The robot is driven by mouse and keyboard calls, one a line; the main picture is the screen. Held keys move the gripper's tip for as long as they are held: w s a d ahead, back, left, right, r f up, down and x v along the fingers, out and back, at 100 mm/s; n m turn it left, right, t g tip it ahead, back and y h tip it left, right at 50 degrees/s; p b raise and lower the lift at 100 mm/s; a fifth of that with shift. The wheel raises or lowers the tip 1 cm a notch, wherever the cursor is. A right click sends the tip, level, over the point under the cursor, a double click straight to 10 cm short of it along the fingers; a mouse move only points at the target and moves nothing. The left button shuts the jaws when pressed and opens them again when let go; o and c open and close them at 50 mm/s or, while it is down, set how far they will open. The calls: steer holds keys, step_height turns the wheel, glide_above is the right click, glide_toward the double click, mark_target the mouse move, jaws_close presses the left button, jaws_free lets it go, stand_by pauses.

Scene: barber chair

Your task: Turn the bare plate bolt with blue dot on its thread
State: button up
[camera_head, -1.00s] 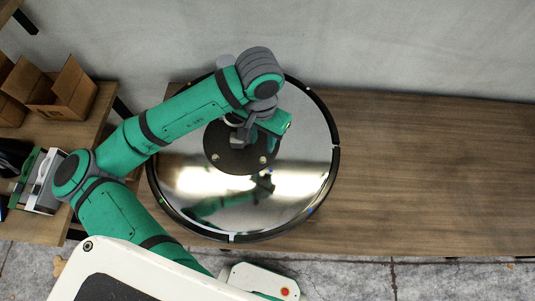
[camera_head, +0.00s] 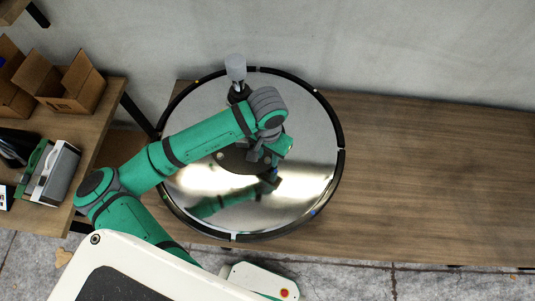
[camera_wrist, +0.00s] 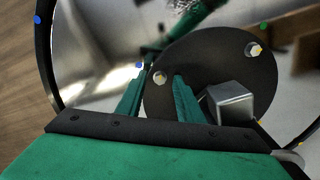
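A dark round plate (camera_wrist: 215,75) sits at the centre of a shiny disc with a black rim. In the head view the plate (camera_head: 232,163) is mostly hidden by my arm. In the wrist view two bolt heads show on it: a near bolt (camera_wrist: 160,77) and a far bolt (camera_wrist: 255,48). My gripper (camera_wrist: 161,72) is open, with its green fingers apart on either side of the near bolt in the picture; I cannot tell whether they touch it. A small blue mark (camera_wrist: 139,65) shows by the left fingertip; I cannot tell what it is on.
A grey block (camera_wrist: 231,102) stands by the plate, right of the fingers. A grey-capped post (camera_head: 236,68) rises near the disc's back edge. Coloured marks dot the rim. Cardboard boxes (camera_head: 75,85) stand on the left shelf. The wooden bench (camera_head: 430,180) is clear on the right.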

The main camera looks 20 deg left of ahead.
jaws_close()
steer(key=shift+m, duration=0.3)
steer(key=m, duration=0.5)
steer(key=shift+m, duration=0.3)
steer(key=m, duration=0.6)
steer(key=shift+m, duration=0.4)
steer(key=shift+d, duration=0.1)
